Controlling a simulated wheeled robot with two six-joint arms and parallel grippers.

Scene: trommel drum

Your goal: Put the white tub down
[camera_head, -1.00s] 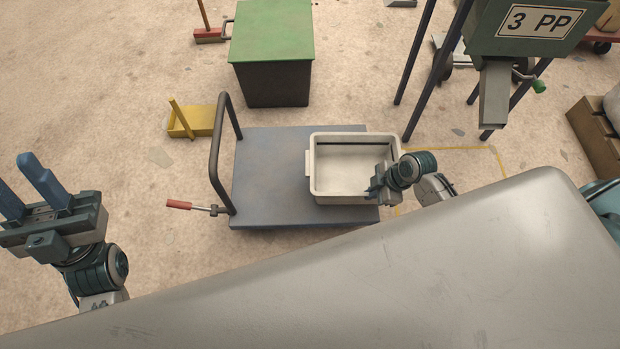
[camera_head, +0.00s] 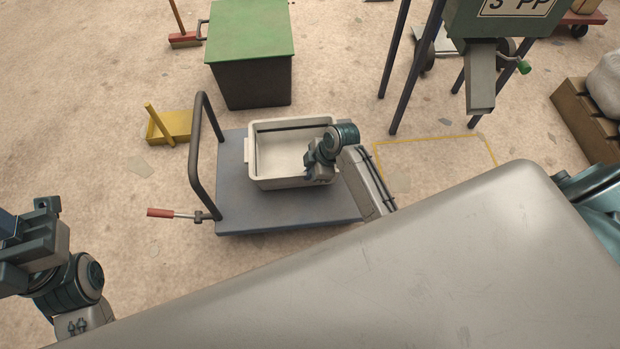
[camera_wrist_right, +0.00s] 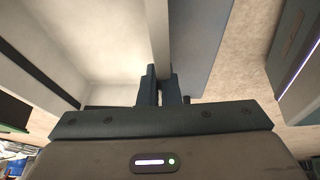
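The white tub (camera_head: 254,160) is over the grey deck of the platform trolley (camera_head: 250,215), upright and apparently empty. I cannot tell whether its base touches the deck. My right gripper (camera_head: 312,172) is at the tub's right-hand side. In the right wrist view, the gripper's fingers (camera_wrist_right: 161,90) straddle the tub's wall (camera_wrist_right: 160,35) and are closed on it. My left gripper (camera_head: 8,225) is at the left picture edge, away from the tub. Its fingers are mostly cut off there.
The trolley's dark handle (camera_head: 197,150) rises left of the tub, with a red-tipped lever (camera_head: 160,213) below it. A green-topped bin (camera_head: 250,60) stands behind. A yellow-outlined floor area (camera_head: 440,152) is clear on the right, under the legged green machine (camera_head: 480,75).

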